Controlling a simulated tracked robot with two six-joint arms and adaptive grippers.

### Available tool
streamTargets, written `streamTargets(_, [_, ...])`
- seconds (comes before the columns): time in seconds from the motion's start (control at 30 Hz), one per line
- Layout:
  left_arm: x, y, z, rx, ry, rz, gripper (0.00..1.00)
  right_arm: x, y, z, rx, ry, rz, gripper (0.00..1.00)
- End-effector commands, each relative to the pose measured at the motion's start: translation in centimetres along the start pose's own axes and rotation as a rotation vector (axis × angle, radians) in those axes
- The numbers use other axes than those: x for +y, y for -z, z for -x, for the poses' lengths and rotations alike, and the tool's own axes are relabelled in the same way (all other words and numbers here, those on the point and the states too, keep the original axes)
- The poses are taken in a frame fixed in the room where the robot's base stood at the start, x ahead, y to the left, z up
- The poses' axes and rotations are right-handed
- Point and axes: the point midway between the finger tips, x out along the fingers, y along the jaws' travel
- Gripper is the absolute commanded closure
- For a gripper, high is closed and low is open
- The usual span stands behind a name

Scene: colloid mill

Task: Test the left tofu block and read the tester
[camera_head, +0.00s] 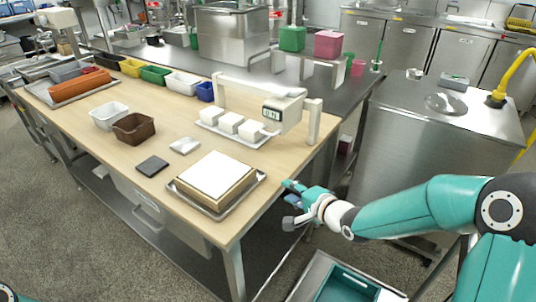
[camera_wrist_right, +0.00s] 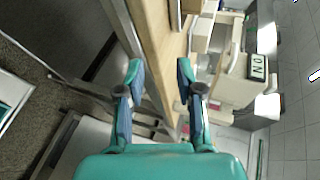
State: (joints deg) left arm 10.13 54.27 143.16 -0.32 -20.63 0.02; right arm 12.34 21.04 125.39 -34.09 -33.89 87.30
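Three white tofu blocks sit in a row on a light tray (camera_head: 206,126) on the wooden table: the left block (camera_head: 209,115), the middle block (camera_head: 230,122) and the right block (camera_head: 250,131). The tester (camera_head: 288,100) is a pale unit on a white frame that spans the tray, nearest the right block. Its small display (camera_head: 272,114) is lit, and it also shows turned sideways in the right wrist view (camera_wrist_right: 258,67), with too few pixels for a sure reading. My right gripper (camera_head: 289,203) is off the table's right edge, open and empty in the wrist view (camera_wrist_right: 159,80). My left gripper is out of view.
A white slab in a wooden frame (camera_head: 216,177) lies on a tray near the table's front right corner. A brown tub (camera_head: 134,128), white tub (camera_head: 109,115), dark pad (camera_head: 152,166) and small dish (camera_head: 185,145) stand left of it. A steel cabinet (camera_head: 420,150) stands right.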

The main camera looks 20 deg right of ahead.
Motion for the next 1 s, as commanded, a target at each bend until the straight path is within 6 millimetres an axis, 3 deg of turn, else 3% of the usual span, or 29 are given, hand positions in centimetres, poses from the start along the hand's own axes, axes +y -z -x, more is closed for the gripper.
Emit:
streamTargets(0.03, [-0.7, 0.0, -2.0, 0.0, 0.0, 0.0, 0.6, -1.4, 1.2, 0.2, 0.015, 0.076, -0.047, 0.64])
streamTargets(0.2, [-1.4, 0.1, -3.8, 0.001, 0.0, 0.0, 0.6, -6.7, 3.1, 2.4, 0.004, 0.232, -0.184, 0.64])
streamTargets(0.43, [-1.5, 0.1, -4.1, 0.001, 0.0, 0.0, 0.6, -9.0, 3.5, 2.7, -0.015, 0.284, -0.237, 0.64])
streamTargets(0.67, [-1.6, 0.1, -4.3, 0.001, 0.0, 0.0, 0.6, -9.9, 3.4, -0.8, -0.017, 0.281, -0.238, 0.64])
streamTargets(1.0, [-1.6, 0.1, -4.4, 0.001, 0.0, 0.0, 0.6, -11.9, 3.5, -8.0, -0.017, 0.28, -0.237, 0.64])
